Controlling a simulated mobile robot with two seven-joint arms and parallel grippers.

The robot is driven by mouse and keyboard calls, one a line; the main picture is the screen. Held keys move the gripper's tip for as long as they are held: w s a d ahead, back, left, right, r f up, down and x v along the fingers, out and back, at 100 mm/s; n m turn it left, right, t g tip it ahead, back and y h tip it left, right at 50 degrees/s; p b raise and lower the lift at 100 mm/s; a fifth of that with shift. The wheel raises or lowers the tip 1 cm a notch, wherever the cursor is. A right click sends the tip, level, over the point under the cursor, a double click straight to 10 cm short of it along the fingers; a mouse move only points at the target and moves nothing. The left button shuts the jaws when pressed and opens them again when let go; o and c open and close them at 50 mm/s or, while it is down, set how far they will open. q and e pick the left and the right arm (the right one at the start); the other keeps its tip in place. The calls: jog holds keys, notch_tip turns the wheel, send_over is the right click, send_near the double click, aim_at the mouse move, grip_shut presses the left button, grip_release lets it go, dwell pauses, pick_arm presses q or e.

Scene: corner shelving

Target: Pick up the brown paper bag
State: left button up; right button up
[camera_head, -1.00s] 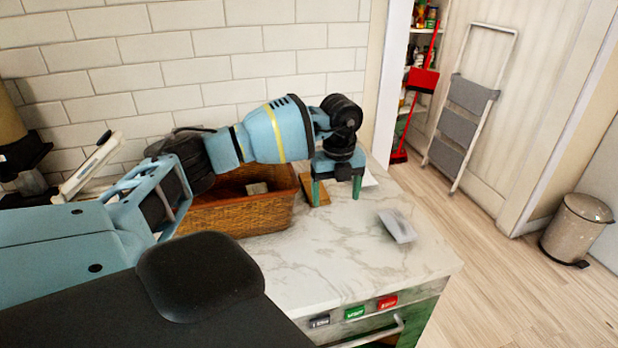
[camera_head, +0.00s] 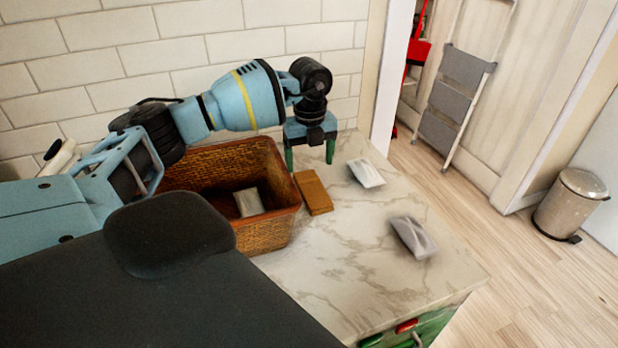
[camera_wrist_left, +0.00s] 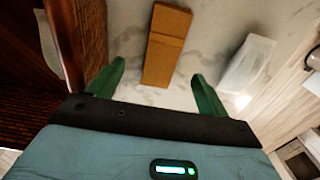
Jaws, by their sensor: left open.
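The brown paper bag (camera_head: 313,193) lies flat on the marble counter, just right of the wicker basket. My left gripper (camera_head: 310,158) is open and empty above the counter, behind the bag in the head view. In the left wrist view the bag (camera_wrist_left: 166,45) shows beyond and between the two green fingertips (camera_wrist_left: 158,80), with no finger touching it. My right gripper is not in view.
The wicker basket (camera_head: 277,228) holds a pale packet (camera_head: 248,203). A tiled wall stands behind; the front counter is clear.

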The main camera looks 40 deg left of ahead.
aim_at(312, 187)
pick_arm(q)
jog(key=shift+d+f, duration=0.1)
jog(key=shift+f, duration=0.3)
jog(key=shift+w+d+f, duration=0.1)
jog(key=shift+f, duration=1.65)
jog(key=shift+w+d+f, duration=0.1)
jog(key=shift+f, duration=1.65)
jog(key=c, duration=1.1)
jog(key=shift+o, duration=0.2)
jog(key=shift+r, duration=0.15)
notch_tip(312, 187, up, 10)
